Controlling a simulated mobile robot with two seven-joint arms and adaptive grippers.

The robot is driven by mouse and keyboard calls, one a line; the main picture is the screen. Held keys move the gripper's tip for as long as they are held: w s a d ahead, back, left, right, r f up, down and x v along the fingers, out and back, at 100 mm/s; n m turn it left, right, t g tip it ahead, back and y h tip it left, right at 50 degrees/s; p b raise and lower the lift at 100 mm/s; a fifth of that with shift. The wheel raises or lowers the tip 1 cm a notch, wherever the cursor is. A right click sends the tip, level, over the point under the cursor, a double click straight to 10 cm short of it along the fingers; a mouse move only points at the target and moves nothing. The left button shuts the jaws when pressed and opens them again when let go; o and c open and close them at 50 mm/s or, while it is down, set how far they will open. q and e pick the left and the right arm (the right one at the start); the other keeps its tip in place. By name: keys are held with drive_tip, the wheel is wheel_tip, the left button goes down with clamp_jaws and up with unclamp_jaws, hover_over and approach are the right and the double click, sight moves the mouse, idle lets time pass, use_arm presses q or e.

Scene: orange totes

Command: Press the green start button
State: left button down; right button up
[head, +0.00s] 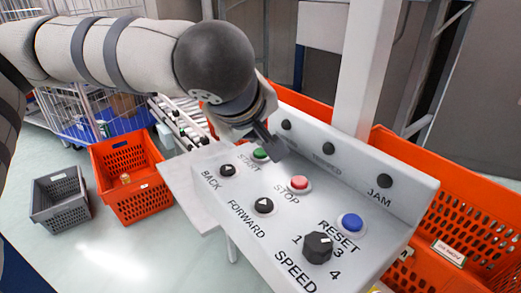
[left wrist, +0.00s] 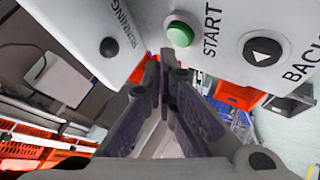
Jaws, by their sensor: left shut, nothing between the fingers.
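The green start button (head: 260,154) is on the sloped face of a white control panel (head: 220,185), beside the word START. My left gripper (head: 277,150) is shut and empty, with its fingertips close beside the green button at its right in the head view. In the left wrist view the green button (left wrist: 180,33) shows whole, just above the closed fingertips (left wrist: 165,62). I cannot tell whether the tips touch the panel. My right gripper is not in view.
Nearby on the panel are a red stop button (head: 299,182), a black back button (head: 228,170), a forward button (head: 263,205), a blue reset button (head: 351,222) and a speed knob (head: 317,247). Orange totes (head: 480,215) stand behind the panel. An orange basket (head: 130,200) stands left.

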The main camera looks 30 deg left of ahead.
use_arm(q)
drive_tip(key=shift+f, duration=0.15)
idle(0.7)
drive_tip(key=shift+f, duration=0.3)
